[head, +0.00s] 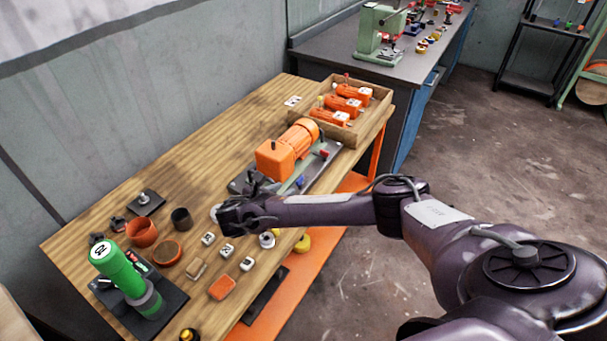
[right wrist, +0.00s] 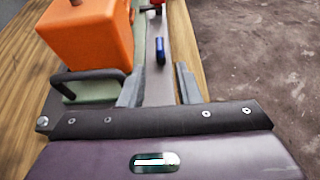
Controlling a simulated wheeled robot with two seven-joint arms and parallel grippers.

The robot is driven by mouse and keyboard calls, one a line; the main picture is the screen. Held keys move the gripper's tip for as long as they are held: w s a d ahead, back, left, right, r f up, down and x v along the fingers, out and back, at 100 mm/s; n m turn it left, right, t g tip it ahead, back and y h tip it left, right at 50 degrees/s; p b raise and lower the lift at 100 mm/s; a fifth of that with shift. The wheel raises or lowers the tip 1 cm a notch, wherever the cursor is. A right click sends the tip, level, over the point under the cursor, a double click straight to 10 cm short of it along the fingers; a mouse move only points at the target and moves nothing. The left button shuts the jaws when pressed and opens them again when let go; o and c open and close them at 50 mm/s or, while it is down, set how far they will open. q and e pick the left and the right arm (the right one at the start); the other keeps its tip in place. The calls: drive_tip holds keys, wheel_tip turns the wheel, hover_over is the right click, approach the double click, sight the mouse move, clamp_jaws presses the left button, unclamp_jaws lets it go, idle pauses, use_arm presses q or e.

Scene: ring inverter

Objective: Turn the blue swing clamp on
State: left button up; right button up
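The blue swing clamp (right wrist: 160,50) shows in the right wrist view as a small upright blue handle on a grey base plate, beside the orange motor unit (right wrist: 88,32). In the head view it is a small blue spot (head: 300,181) on the right side of the orange motor unit (head: 288,150). My right gripper (right wrist: 160,88) is open and empty. Its two grey fingers stand apart, with the blue handle ahead of the gap and not touched. In the head view my right gripper (head: 240,212) is over the table, near the plate's front end. My left gripper is out of view.
A red part (right wrist: 157,4) is farther along the plate. A wooden crate (head: 377,112) with orange units stands behind the motor. A green cylinder device (head: 118,268), cups and small labelled blocks are on the table (head: 190,165) at left. The floor at right is clear.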

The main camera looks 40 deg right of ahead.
sight(297, 182)
drive_tip(key=shift+w+d+f, duration=0.1)
drive_tip(key=shift+w+d, duration=0.05)
drive_tip(key=shift+d, duration=0.15)
drive_tip(key=x, duration=0.3)
drive_tip(key=shift+w+d+p, duration=0.1)
drive_tip(key=shift+d+p, duration=0.05)
drive_tip(key=shift+p, duration=0.2)
drive_tip(key=shift+x, duration=1.15)
drive_tip(key=shift+w+d+f, duration=0.1)
drive_tip(key=shift+d+f, duration=0.1)
drive_tip(key=shift+d, duration=0.15)
drive_tip(key=c, duration=0.6)
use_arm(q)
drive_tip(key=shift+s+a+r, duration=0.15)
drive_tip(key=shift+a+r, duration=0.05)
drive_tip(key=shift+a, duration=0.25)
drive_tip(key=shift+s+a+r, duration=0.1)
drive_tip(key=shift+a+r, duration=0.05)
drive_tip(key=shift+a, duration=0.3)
use_arm(e)
clamp_jaws()
